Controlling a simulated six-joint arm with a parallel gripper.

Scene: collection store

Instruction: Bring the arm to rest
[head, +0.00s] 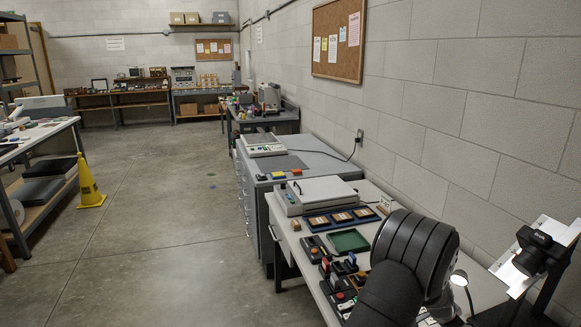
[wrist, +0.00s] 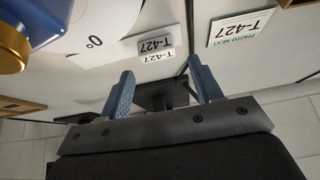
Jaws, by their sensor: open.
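My gripper (wrist: 164,86) shows in the wrist view with its two blue fingers spread apart. Nothing is clasped between them; a dark stand-like thing (wrist: 160,93) shows beyond the gap. My dark, ribbed arm fills the lower right of the head view, over the near end of the bench (head: 377,196). The gripper itself is hidden in the head view.
In the wrist view, a small T-427 tag (wrist: 155,43) and a "PHOTO NEXT" T-427 card (wrist: 241,26) appear upside down. A blue and gold object (wrist: 25,30) is close at left. The head view shows a green tray (head: 349,241), a camera (head: 533,250) and open floor.

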